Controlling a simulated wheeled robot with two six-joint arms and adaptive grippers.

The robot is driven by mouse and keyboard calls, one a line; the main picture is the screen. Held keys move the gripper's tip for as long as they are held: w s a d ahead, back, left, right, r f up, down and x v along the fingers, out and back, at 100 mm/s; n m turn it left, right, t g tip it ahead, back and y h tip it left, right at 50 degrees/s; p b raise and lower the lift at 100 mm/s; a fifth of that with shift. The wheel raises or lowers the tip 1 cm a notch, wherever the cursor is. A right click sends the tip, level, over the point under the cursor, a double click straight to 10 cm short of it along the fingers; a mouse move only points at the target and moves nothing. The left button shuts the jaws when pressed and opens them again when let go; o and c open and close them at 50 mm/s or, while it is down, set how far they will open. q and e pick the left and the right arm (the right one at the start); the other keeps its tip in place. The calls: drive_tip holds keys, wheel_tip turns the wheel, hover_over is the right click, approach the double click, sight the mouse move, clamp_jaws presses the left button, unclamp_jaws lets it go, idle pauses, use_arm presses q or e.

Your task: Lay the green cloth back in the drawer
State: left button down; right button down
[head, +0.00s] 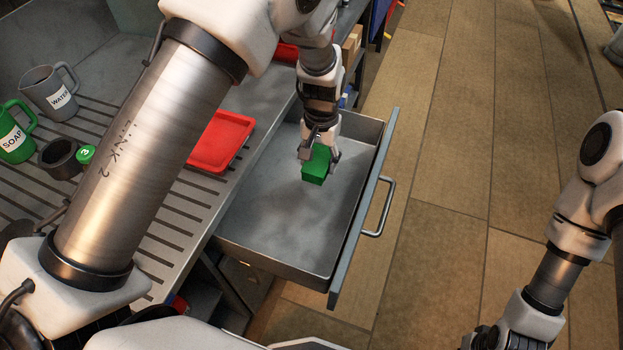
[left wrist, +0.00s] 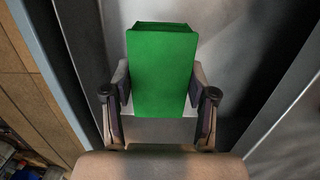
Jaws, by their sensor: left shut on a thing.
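The green cloth (head: 315,170) is a folded, block-like bundle. My left gripper (head: 319,150) is shut on it, over the open metal drawer (head: 270,225). In the left wrist view the cloth (left wrist: 162,70) sits between the two fingers of my left gripper (left wrist: 160,95), with the drawer's grey floor behind it. I cannot tell whether the cloth touches the drawer floor. The drawer is pulled out and otherwise looks empty. My right arm shows at the lower right, but its fingertips are not visible.
A red tray (head: 221,141) lies on the counter left of the drawer. A green SOAP mug (head: 16,135), a grey WATER mug (head: 52,92) and a dark cup (head: 60,158) stand farther left. The drawer's handle (head: 381,208) faces open tiled floor on the right.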

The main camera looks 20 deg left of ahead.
sight(317, 198)
use_arm(q)
drive_tip(key=shift+d+f, duration=0.1)
drive_tip(key=shift+f, duration=0.8)
drive_tip(key=shift+s+f+b, duration=0.15)
drive_tip(key=shift+f+b, duration=0.15)
wheel_tip(317, 198, down, 9)
drive_tip(key=shift+s+f+p, duration=0.1)
drive_tip(key=shift+f+p, duration=0.1)
drive_tip(key=shift+p, duration=0.2)
drive_tip(key=shift+f, duration=0.1)
drive_tip(key=shift+c, duration=1.7)
unclamp_jaws()
drive_tip(key=r, duration=0.8)
drive_tip(key=w+r, duration=0.1)
drive_tip(key=r, duration=0.3)
drive_tip(key=shift+r, duration=0.1)
